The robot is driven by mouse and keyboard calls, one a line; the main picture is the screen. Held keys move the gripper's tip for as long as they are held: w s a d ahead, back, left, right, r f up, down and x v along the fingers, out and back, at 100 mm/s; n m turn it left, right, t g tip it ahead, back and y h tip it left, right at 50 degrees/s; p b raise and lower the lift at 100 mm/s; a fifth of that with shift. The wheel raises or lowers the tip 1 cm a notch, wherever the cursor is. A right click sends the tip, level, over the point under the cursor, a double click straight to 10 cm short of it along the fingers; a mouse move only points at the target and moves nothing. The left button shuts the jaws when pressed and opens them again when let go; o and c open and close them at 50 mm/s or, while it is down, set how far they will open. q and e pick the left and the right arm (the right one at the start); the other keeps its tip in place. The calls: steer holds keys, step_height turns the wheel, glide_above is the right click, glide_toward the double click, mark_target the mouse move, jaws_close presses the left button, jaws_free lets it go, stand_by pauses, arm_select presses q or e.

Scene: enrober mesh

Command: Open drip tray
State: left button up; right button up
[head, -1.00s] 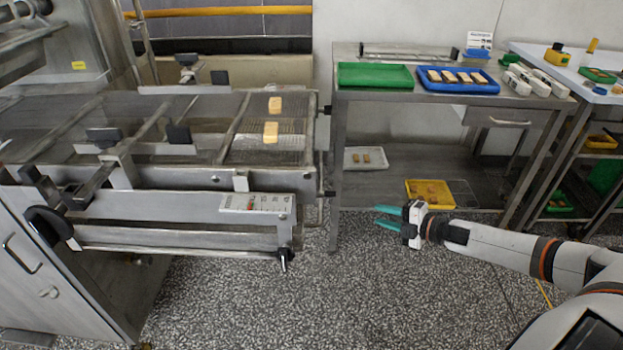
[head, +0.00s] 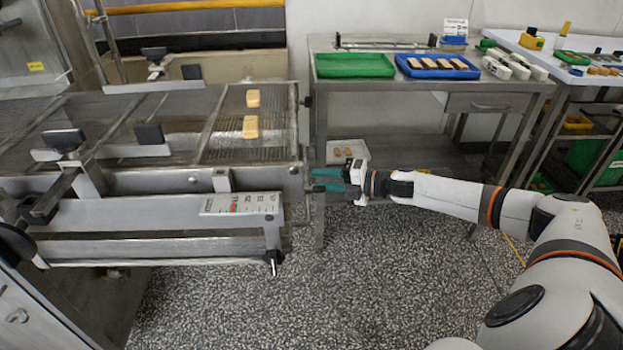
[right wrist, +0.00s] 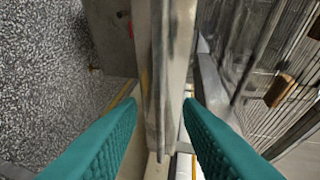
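The enrober (head: 245,180) stands at left with its wire mesh belt (head: 225,150) on top. Below the belt's side rail runs a long metal tray-like ledge (head: 150,246), which I cannot surely tell is the drip tray. A dark knob (head: 273,262) hangs at its right end. My right gripper (head: 318,181) is beside the enrober's right end, its teal fingers pointing left. In the right wrist view the fingers (right wrist: 160,105) are apart, with a metal edge (right wrist: 163,70) seen between them; contact cannot be told. My left gripper is out of view.
Two tan bars (head: 251,127) lie on the mesh. A steel table (head: 420,95) at right carries a green tray (head: 352,66) and a blue tray (head: 437,75) of bars. A pale tray (head: 340,152) sits on its lower shelf. Speckled floor (head: 350,290) in front is clear.

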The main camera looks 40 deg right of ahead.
steer(key=x, duration=0.3)
steer(key=shift+w+a+f, duration=0.1)
steer(key=shift+w+a, duration=0.1)
steer(key=shift+w, duration=0.05)
jaws_close()
